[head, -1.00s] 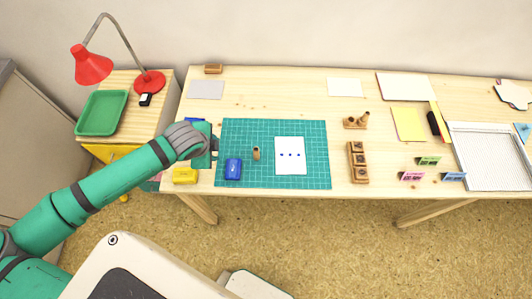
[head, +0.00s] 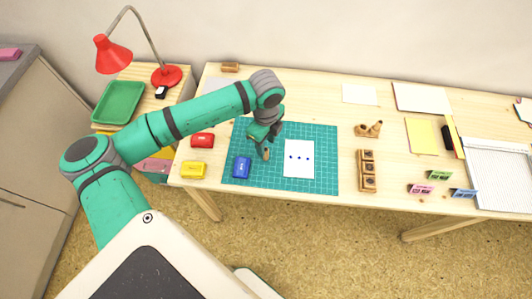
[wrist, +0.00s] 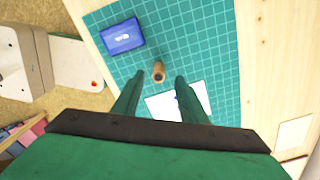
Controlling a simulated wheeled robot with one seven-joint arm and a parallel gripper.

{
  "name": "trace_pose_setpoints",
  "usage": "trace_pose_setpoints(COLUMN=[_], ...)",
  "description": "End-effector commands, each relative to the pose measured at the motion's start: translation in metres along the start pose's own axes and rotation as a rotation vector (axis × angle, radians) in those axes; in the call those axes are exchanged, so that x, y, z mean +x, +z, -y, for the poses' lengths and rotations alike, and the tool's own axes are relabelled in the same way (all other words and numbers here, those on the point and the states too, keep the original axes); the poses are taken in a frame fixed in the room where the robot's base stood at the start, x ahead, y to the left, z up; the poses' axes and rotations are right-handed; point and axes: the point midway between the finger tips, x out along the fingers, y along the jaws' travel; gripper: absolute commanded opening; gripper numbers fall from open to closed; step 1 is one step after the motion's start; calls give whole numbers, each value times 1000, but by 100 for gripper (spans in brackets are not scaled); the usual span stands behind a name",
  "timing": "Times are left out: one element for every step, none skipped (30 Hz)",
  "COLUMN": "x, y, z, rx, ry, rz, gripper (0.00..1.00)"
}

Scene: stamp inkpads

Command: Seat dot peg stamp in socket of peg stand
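The dot peg stamp appears to be the small wooden peg (head: 266,154) standing upright on the green cutting mat. In the wrist view the peg (wrist: 158,68) lies in line with the gap between my fingertips, its dark-centred end showing. My gripper (head: 267,144) is just above the peg, pointing down. In the wrist view my gripper (wrist: 160,78) is open, its two fingers apart, with no contact visible. The peg stand appears to be the low wooden stand (head: 368,130) at the right back, with one peg standing at its right end. Its sockets are too small to make out.
The cutting mat (head: 326,176) holds a white card (head: 299,166) with blue dots and a blue inkpad (head: 242,166). Red (head: 202,140) and yellow (head: 194,170) inkpads lie left of it. A wooden block with several square compartments (head: 367,170) stands right of the mat.

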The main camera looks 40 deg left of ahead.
Motion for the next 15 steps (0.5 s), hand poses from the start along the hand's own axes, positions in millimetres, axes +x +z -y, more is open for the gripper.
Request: trace_pose_setpoints(x=[4,6,8,9,11,14,17,20,25,29,34,40,44,48,53], y=[0,0,0,0,0,-1,-1,-1,-2,-2,-2,-2,-2,-2,-2], z=[0,0,0,0,-1,-1,-1,-1,-2,-2,-2,-3,-3,-3,-2], rx=[0,0,0,0,0,0,0,1,1,0,1,1,1,1,1], ry=[0,0,0,0,0,0,0,0,0,0,1,1,1,0,0], rz=[-1,-1,-1,-1,-1,0,0,0,-1,-2,-2,-1,-1,-2,-1], gripper=[39,39,39,39,39,39,39,39,39,39,39,39,39,39,39])
